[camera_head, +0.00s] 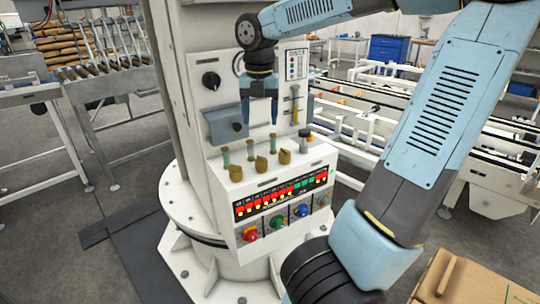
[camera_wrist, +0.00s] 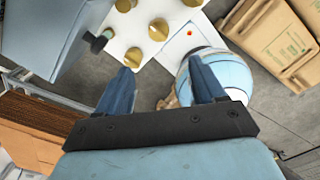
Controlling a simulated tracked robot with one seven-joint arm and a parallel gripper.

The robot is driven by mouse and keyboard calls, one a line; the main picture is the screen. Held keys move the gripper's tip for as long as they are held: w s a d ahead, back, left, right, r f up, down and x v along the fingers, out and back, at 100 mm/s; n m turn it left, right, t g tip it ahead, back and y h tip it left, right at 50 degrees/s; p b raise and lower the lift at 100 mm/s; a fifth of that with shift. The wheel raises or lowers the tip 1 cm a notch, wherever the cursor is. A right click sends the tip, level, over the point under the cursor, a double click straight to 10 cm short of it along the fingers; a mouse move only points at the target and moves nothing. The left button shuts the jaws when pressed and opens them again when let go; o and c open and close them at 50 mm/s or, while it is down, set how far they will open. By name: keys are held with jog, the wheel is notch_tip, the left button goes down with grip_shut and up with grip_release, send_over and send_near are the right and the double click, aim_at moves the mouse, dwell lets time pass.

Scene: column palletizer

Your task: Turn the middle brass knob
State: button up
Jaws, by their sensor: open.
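Three brass knobs stand in a slanting row on the white console top. The middle brass knob (camera_head: 261,164) sits between the left one (camera_head: 236,173) and the right one (camera_head: 285,156). In the wrist view the middle knob (camera_wrist: 158,29) shows above the gap between my fingers. My gripper (camera_head: 260,120) is open and empty, with its fingers pointing down. It hangs above the console, apart from the knobs. My fingers also frame the lower part of the wrist view (camera_wrist: 160,64). No knob is hidden in the head view.
Upright green-and-brass levers (camera_head: 226,156) stand behind the knobs, close to a grey box (camera_head: 224,126) on the column. The console front has lit indicators (camera_head: 280,194) and coloured knobs (camera_head: 277,222). A cardboard box (camera_head: 475,278) lies at lower right.

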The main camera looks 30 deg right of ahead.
aim_at(262, 158)
jog(key=shift+n, duration=0.5)
jog(key=f, duration=1.4)
jog(key=shift+w+d, duration=0.1)
jog(key=shift+w, duration=0.2)
jog(key=c, duration=1.1)
